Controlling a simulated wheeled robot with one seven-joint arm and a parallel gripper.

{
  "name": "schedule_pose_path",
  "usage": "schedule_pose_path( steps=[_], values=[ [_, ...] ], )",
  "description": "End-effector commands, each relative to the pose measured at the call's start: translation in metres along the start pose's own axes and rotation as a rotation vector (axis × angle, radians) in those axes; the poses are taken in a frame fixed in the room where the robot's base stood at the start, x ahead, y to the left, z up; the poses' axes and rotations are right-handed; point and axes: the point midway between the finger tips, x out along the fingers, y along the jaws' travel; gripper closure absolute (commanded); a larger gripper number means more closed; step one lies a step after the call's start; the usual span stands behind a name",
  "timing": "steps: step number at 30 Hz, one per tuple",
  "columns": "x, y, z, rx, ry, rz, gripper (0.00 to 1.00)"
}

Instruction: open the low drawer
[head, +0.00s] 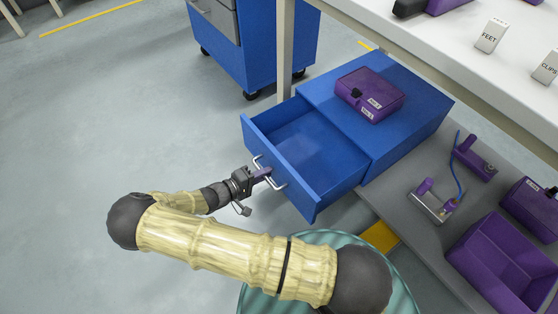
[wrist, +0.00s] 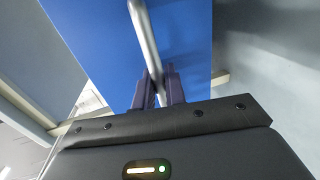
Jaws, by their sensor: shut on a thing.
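The low blue drawer (head: 308,150) stands pulled out from its blue cabinet (head: 412,97) under the white bench. Its inside looks empty. A silver bar handle (head: 270,174) sits on the drawer's front. My gripper (head: 264,174) is at the handle, shut on it, with my arm reaching in from below. In the wrist view the handle (wrist: 146,40) runs down between the two dark fingers of my gripper (wrist: 158,88), in front of the blue drawer front (wrist: 185,45).
A purple box (head: 369,93) lies on top of the cabinet. The lower shelf (head: 405,192) to the right carries a purple bin (head: 500,262) and purple tools. A blue wheeled cabinet (head: 262,45) stands behind. The floor to the left is clear.

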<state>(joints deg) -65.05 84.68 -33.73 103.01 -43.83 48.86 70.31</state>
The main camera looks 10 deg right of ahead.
Motion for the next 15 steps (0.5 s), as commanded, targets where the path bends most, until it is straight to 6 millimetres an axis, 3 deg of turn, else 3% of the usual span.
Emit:
schedule_pose_path(
  steps=[1, 5, 14, 15],
  values=[
    [-0.014, -0.001, -0.002, 0.0, 0.009, -0.003, 1.0],
    [-0.033, -0.006, -0.002, -0.001, 0.006, -0.003, 1.0],
    [-0.035, -0.008, -0.001, -0.001, 0.002, -0.002, 1.0],
    [-0.035, -0.008, -0.001, -0.001, 0.002, -0.002, 0.86]
  ],
)
